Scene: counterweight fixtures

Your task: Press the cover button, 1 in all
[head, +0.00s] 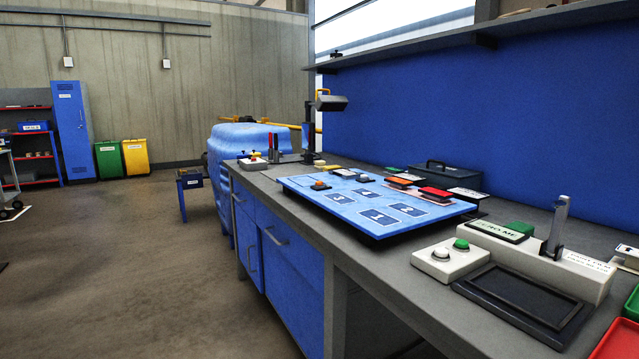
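A white button box (447,270) stands on the grey bench at the right. It carries a white button (440,254) on the left and a green button (461,244) on the right. No readable label shows on this box, so I cannot tell which button is the cover button. Behind it to the right is a long white fixture (570,273) with a green label plate, a green block and an upright grey lever (558,226). A smaller box (253,163) with small red and dark knobs sits at the bench's far end. My gripper is not in view.
A blue numbered board (345,213) with coloured blocks lies mid-bench. A black tray (523,306) lies before the fixture; red and green trays are at the right edge. A lamp stand (311,130) and dark toolbox (440,175) stand behind. The floor at left is open.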

